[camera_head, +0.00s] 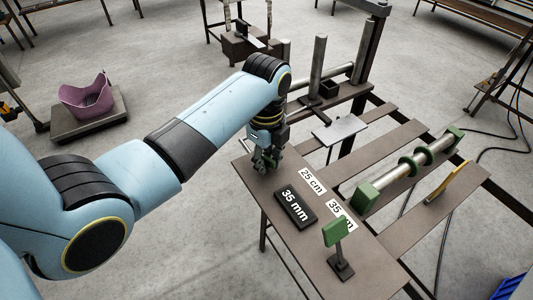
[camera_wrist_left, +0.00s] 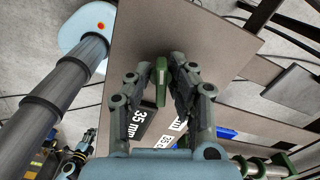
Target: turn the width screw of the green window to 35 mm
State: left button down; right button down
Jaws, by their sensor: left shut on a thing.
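My left gripper (camera_head: 264,164) is at the left end of the brown worktable, its fingers pointing down. In the left wrist view its fingers (camera_wrist_left: 168,72) are shut on a narrow upright green piece (camera_wrist_left: 161,80) with a pale stripe. I cannot tell whether this is the width screw or another part of the green window. In the head view the gripper mostly hides it. A black sign reading "35 mm" (camera_head: 295,207) lies beside the gripper; it also shows in the wrist view (camera_wrist_left: 138,122). My right gripper is not in view.
White labels reading "25 cm" (camera_head: 312,181) and partly "35" (camera_head: 341,214) lie beyond the sign. A green plate on a stand (camera_head: 335,231) is nearer. A rod with green blocks (camera_head: 410,166) lies right. A grey plate (camera_head: 340,130) and upright post (camera_head: 318,68) stand behind.

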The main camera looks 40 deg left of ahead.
pick_arm(q)
jog(key=shift+w+a+r, duration=0.1)
jog(key=shift+w+r, duration=0.05)
jog(key=shift+w, duration=0.05)
jog(key=shift+m, duration=1.1)
jog(key=c, duration=1.6)
grip_release()
jog(key=shift+m, duration=0.5)
jog(key=o, duration=0.5)
jog(key=shift+s, duration=0.1)
